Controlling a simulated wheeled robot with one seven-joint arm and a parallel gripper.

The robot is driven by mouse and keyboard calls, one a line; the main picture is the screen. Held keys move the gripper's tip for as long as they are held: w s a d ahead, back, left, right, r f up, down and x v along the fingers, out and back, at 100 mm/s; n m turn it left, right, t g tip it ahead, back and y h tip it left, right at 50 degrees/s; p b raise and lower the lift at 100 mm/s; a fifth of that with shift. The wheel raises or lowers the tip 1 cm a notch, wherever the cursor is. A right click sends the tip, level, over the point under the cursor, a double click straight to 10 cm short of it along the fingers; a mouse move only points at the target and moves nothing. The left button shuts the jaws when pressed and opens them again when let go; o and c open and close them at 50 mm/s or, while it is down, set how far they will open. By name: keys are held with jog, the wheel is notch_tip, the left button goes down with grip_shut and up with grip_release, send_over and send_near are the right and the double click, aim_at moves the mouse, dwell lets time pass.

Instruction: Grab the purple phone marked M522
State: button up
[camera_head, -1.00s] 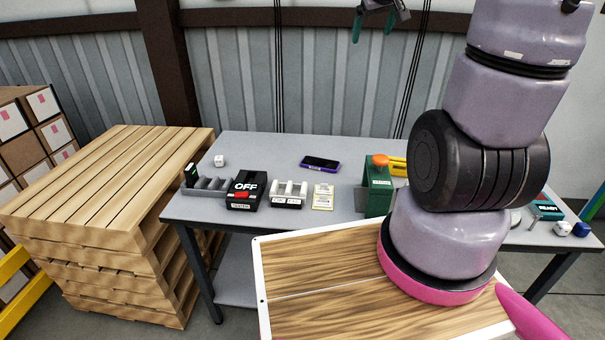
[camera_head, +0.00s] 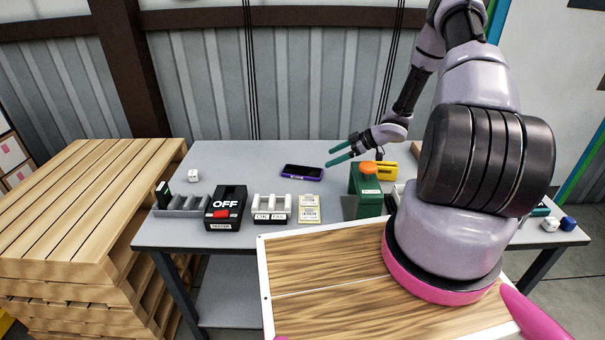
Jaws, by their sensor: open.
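The purple phone (camera_head: 301,172) lies flat on the grey table, toward its back middle, with its dark screen up and a purple edge showing. I cannot read any marking on it. My gripper (camera_head: 334,156) is open and empty. Its two teal fingers point left, just right of the phone and a little above it. The fingertips look apart from the phone, with no visible contact.
On the grey table (camera_head: 240,160), a green box with an orange top (camera_head: 366,189) stands right of the phone, near a yellow item (camera_head: 386,172). In front are a black OFF box (camera_head: 226,208), a white rack (camera_head: 272,208) and yellow cards (camera_head: 309,208). A white cube (camera_head: 194,176) sits left.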

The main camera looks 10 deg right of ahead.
aim_at(302, 171)
jog(key=shift+s+a+f, duration=0.25)
jog(key=shift+a+f, duration=0.05)
jog(key=shift+f, duration=0.1)
jog(key=shift+a+f, duration=0.2)
jog(key=shift+a, duration=0.1)
jog(key=x, duration=0.4)
jog(key=shift+w+a+f, duration=0.15)
jog(key=shift+a, duration=0.15)
jog(key=x, duration=0.5)
jog(key=shift+a+r, duration=0.2)
jog(key=shift+a, duration=0.05)
jog(key=c, duration=1.2)
jog(key=shift+w, duration=0.1)
jog(key=shift+c, duration=0.2)
jog(key=shift+r, duration=0.15)
